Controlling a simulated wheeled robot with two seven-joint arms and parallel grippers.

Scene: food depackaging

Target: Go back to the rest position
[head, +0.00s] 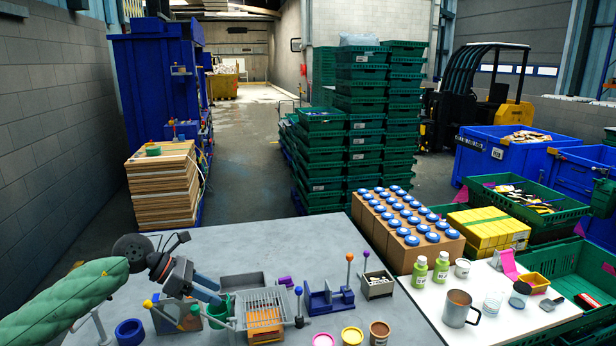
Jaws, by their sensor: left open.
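My left arm comes in from the lower left in a green padded sleeve. My left gripper (213,291) is open and sits above the left part of the grey table (270,238), close to a green cup and a wire rack. Its fingers point down and to the right. I see nothing held between them. My right gripper is not in view.
The wire rack (262,303), green cup (218,312), blue fixture (328,299) and several small tubs crowd the table front. A brown box of blue-capped jars (408,228) and a metal mug (458,308) stand right. The table's back left is clear.

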